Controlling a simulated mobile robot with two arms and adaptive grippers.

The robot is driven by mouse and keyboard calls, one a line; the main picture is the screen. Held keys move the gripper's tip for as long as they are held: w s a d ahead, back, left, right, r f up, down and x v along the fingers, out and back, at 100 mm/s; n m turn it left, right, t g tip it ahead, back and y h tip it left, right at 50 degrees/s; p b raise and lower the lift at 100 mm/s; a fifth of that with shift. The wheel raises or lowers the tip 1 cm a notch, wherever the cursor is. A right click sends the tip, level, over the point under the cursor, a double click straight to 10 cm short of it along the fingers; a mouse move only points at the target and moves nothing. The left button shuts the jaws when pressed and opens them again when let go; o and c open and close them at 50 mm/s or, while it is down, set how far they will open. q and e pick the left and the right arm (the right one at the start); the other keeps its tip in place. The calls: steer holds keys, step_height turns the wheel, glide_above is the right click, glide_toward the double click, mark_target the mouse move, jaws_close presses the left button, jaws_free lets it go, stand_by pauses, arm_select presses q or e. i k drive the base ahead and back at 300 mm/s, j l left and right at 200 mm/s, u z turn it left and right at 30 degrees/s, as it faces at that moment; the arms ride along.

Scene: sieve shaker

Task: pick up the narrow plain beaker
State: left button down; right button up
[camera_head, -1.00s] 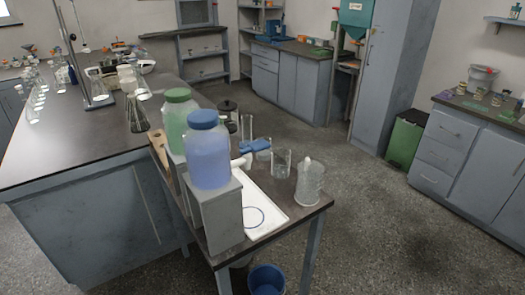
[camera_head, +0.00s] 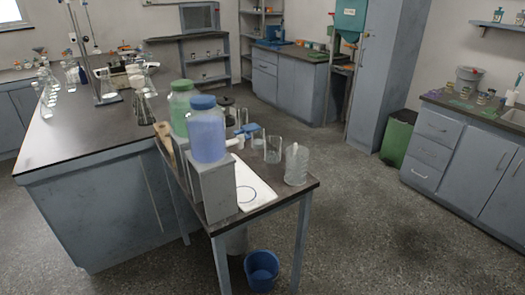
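Neither of my grippers is in view. On the small dark-topped table (camera_head: 262,206), a plain clear glass beaker (camera_head: 273,150) stands upright near the right back edge. A wider clear vessel (camera_head: 296,166) with a pale pointed top stands in front and to the right of it, near the right corner. A tall thin clear glass piece stands farther back, partly hidden, so I cannot tell its full shape. Nothing holds the beaker.
Blue (camera_head: 208,135) and green (camera_head: 181,103) jugs stand on grey stands at the table's left. A white tray (camera_head: 252,192) lies beside them. A blue bucket (camera_head: 262,270) sits on the floor below. Floor to the right is open. A long bench (camera_head: 85,145) stands left.

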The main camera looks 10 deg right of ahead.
mark_target(258, 137)
steer(key=k+u, duration=0.2)
steer(key=u, duration=1.15)
steer(key=l+u, duration=0.2)
steer(key=l, duration=1.15)
steer(key=l+u, duration=0.2)
steer(key=l, duration=1.15)
